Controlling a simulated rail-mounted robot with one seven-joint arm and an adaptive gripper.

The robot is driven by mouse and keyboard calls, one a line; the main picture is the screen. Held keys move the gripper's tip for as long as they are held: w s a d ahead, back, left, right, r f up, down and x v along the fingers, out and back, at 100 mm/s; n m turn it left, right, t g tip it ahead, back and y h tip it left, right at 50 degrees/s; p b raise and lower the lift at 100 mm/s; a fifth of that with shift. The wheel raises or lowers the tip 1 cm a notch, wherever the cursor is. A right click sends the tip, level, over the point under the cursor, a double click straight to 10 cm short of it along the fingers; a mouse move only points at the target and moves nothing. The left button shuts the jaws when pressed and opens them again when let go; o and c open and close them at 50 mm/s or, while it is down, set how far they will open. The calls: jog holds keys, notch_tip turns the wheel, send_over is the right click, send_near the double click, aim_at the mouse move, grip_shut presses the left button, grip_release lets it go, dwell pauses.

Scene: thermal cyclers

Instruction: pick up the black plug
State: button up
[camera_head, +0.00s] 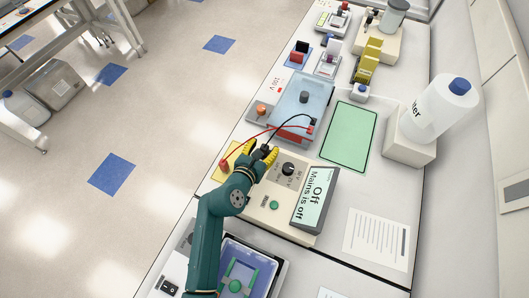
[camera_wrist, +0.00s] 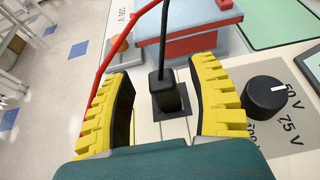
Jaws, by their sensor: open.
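The black plug (camera_wrist: 165,92) stands upright in a black socket on top of the cream power supply (camera_head: 264,212). A black lead rises from its top. In the wrist view the plug is between the two yellow ridged fingers of my gripper (camera_wrist: 166,98), with a gap on each side. My gripper is open. In the head view my gripper (camera_head: 260,152) is over the far left end of the power supply, and the plug is mostly hidden there by the fingers and small in the picture.
A red lead (camera_wrist: 106,60) runs close past the left finger. A black dial (camera_wrist: 264,96) stands right of the right finger. The blue-lidded tank (camera_head: 298,100) is beyond the plug. The display reading "Mains is off" (camera_head: 315,199) and a green mat (camera_head: 350,135) are to the right.

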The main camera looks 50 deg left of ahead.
jog(key=shift+w+f, duration=0.15)
jog(key=shift+w, duration=0.15)
grip_shut()
dwell(0.3)
